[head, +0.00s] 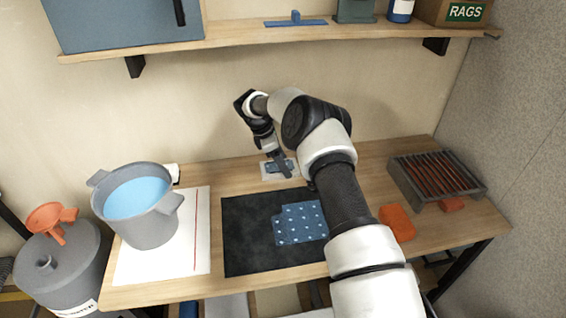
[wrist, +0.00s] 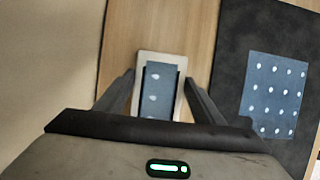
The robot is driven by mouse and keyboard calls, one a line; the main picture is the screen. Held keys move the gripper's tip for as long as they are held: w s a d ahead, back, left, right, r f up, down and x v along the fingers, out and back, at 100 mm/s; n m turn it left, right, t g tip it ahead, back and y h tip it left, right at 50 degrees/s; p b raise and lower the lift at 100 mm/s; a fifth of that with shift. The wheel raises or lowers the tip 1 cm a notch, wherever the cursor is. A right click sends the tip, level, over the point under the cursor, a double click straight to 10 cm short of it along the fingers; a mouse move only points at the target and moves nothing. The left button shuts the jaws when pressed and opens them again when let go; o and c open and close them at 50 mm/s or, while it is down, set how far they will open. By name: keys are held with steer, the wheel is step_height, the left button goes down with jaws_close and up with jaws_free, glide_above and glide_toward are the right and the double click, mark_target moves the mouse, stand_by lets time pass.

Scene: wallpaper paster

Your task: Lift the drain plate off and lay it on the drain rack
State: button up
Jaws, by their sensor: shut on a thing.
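A small pale plate (wrist: 143,66) with a blue, white-dotted strip (wrist: 158,90) on it lies between my gripper's fingers (wrist: 160,76) in the wrist view. I take this pale plate to be the drain plate. The fingertips sit at its two sides and are shut on it. In the head view the pale plate (head: 267,174) is on or just above the table near the back wall, under my gripper (head: 281,166), which partly hides it. The drain rack (head: 412,187) appears to be the grey frame with red-brown bars at the right of the table.
A black mat (head: 245,240) with a blue dotted sheet (head: 300,223) lies on the table (head: 220,178). A grey pot of blue liquid (head: 143,225) stands on white paper (head: 190,265) at left. An orange block (head: 397,222) lies before the rack. A shelf (head: 230,38) hangs above.

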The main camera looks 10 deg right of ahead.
steer(key=c, duration=0.6)
steer(key=shift+o, duration=0.2)
steer(key=shift+r+p, duration=0.55)
steer(key=shift+r, duration=0.7)
steer(key=shift+r+p, duration=1.05)
steer(key=shift+r, duration=1)
steer(key=shift+f, duration=0.1)
